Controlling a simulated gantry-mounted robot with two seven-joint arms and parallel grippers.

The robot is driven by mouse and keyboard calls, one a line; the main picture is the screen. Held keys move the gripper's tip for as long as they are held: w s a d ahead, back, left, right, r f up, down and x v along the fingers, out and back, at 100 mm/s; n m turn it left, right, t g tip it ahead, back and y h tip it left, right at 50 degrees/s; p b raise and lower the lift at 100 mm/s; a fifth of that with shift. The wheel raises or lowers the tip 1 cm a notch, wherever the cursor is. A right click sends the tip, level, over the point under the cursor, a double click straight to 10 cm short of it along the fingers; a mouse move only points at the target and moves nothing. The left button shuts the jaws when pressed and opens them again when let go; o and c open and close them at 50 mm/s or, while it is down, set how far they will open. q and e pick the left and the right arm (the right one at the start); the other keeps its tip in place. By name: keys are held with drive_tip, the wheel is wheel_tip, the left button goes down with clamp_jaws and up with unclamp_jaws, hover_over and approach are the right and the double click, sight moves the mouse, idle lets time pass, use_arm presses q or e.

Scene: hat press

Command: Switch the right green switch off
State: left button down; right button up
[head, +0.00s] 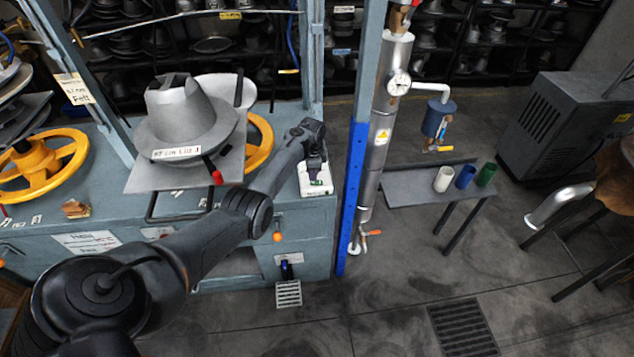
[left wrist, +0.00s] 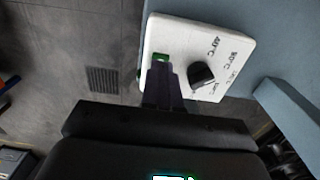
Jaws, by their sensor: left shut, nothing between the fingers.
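A white control box (head: 317,190) sits on the right end of the blue-grey bench, with a green switch (head: 317,183) on it. In the left wrist view the box (left wrist: 190,40) has temperature markings and a black knob (left wrist: 201,74). The green switch (left wrist: 161,57) shows just beyond the fingertips. My left gripper (head: 314,174) is shut and empty, its tips over the box at the green switch. It also shows in the left wrist view (left wrist: 162,70). Whether the tips touch the switch, and the switch's position, I cannot tell. My right gripper is not in view.
A grey metal hat form (head: 185,115) stands on the bench left of my arm, near yellow handwheels (head: 40,160). A blue post (head: 352,190) and a steel pipe (head: 378,140) rise right of the box. A low table (head: 410,187) holds three cups. Open floor lies in front.

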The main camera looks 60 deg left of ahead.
sight(313, 182)
use_arm(q)
drive_tip(key=shift+f, duration=0.1)
idle(0.3)
drive_tip(key=shift+f+b, duration=0.75)
drive_tip(key=shift+f, duration=0.15)
idle(0.4)
drive_tip(key=shift+r, duration=0.15)
drive_tip(key=shift+r+p, duration=0.5)
drive_tip(key=shift+p, duration=0.2)
wheel_tip(313, 182, up, 6)
drive_tip(key=p, duration=0.6)
drive_tip(key=shift+f, duration=0.1)
drive_tip(key=shift+s+f, duration=0.1)
